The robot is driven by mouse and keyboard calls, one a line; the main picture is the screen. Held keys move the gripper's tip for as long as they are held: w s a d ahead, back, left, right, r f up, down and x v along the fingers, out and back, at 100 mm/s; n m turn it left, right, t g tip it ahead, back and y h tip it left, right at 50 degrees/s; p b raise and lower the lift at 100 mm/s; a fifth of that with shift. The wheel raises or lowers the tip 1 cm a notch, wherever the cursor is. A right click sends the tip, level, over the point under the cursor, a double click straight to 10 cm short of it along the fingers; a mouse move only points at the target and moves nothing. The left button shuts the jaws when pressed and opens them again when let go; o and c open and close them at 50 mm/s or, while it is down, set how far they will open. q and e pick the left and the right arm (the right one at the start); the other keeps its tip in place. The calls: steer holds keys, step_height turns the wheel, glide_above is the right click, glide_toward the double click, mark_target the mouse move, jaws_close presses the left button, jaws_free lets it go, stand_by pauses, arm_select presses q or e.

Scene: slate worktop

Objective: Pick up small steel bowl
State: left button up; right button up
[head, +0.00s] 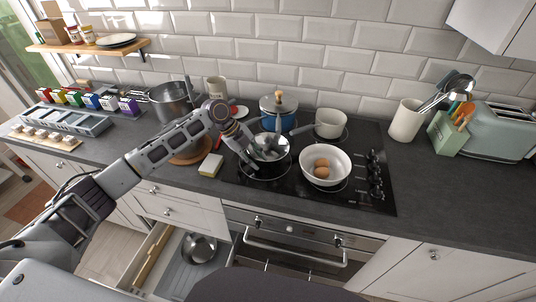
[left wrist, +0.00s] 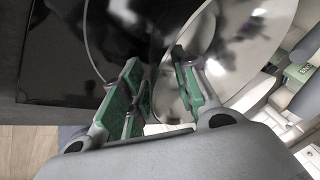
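The small steel bowl (head: 273,146) is over the hob, just behind and partly above a black pan (head: 266,173). My left gripper (head: 256,152) is at the bowl's left side. In the left wrist view the shiny bowl (left wrist: 245,60) fills the upper right, and the green-padded fingers of the left gripper (left wrist: 158,88) stand on either side of its wall. They are drawn in and look shut on the rim; the exact contact is hard to see. The height of the bowl above the pan cannot be told. My right gripper is not in view.
A white bowl with brown eggs (head: 325,166) stands right of the pan. A blue pot (head: 279,122) and a cream pot (head: 330,124) stand behind. A yellow sponge (head: 210,165) lies left of the hob. An open drawer below holds another steel bowl (head: 199,248). The right worktop front is clear.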

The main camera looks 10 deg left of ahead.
arm_select(q)
jaws_close()
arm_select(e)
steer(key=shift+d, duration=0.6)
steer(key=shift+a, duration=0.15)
